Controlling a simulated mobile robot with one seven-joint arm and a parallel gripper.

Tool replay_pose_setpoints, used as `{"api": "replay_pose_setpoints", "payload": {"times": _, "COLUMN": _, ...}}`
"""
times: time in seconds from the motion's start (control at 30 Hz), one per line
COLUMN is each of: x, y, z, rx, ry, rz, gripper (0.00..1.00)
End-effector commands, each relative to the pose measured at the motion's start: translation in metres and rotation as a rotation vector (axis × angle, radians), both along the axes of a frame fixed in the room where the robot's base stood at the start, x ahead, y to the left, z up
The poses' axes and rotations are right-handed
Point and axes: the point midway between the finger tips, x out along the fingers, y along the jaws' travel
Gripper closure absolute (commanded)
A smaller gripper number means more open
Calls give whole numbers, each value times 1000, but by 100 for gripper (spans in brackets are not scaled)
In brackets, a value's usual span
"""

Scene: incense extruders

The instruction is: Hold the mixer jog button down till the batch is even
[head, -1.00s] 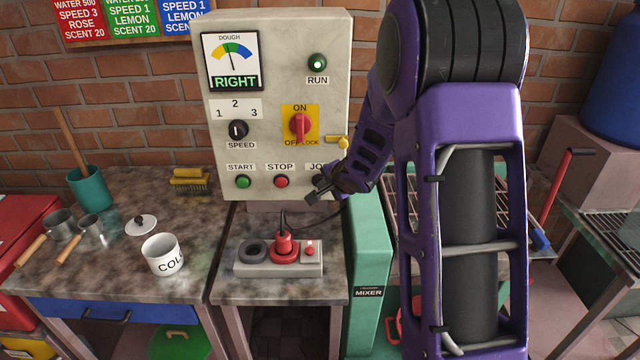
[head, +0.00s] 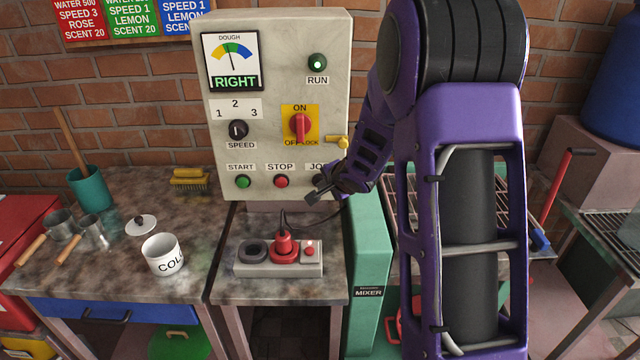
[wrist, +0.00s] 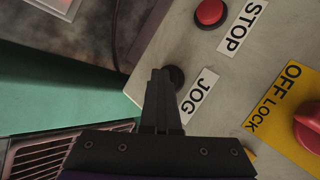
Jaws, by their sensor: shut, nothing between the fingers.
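The pale control panel (head: 262,150) stands behind the bench. Its black jog button (wrist: 175,76) shows beside the JOG label (wrist: 199,96) in the wrist view, partly covered by my fingers. My gripper (wrist: 160,76) is shut and empty, its fingertips overlapping the button's edge; I cannot tell how far the button is pressed. In the head view my gripper (head: 314,192) is at the panel's lower right corner. The dough dial (head: 232,58) has its needle near the middle and reads RIGHT. The green run lamp (head: 317,63) looks lit.
The red stop button (head: 281,182) and green start button (head: 243,182) sit left of the jog button. The red on/off switch (head: 300,125) is above, with a yellow lock lever (head: 337,142) beside it. A plugged socket strip (head: 278,258) lies on the bench below.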

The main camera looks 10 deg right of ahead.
Motion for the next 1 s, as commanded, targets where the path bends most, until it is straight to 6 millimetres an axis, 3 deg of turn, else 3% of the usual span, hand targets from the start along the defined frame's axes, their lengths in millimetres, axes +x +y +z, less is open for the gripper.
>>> {"api": "replay_pose_setpoints", "payload": {"times": 0.83, "x": -19, "y": 4, "z": 0, "rx": 0, "ry": -1, "rz": 0, "gripper": 100}}
{"api": "replay_pose_setpoints", "payload": {"times": 1.0, "x": -32, "y": 7, "z": -1, "rx": 1, "ry": -1, "rz": 0, "gripper": 100}}
